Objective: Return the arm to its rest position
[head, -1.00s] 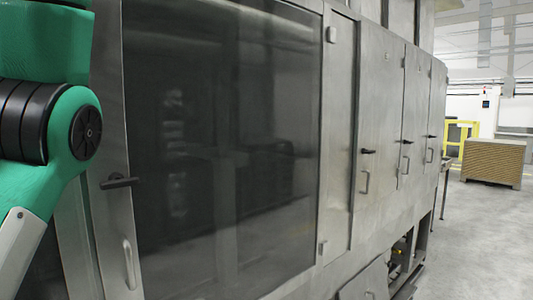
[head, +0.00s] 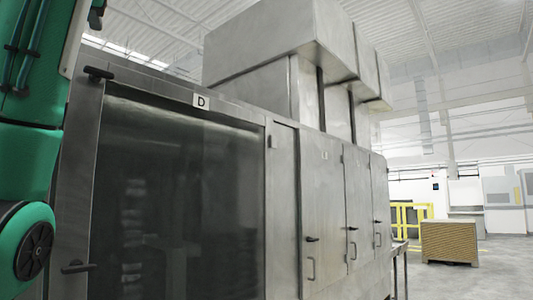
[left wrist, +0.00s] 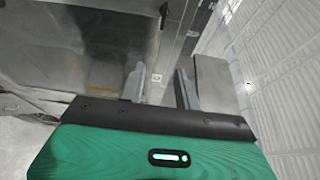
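My left arm (head: 25,150), green with black joints, fills the left edge of the head view, in front of the washer's left end. My left gripper (left wrist: 160,76) shows in the left wrist view with its two grey fingers apart and nothing between them. The grey washer surfaces lie beyond the fingers. The left gripper is outside the head view. My right gripper is in neither current view.
The steel tunnel washer (head: 285,190) runs along the left and middle, with a dark glass door (head: 180,200) marked D and black handles (head: 99,74). A brown slatted crate (head: 449,242) and yellow railing (head: 410,215) stand far right.

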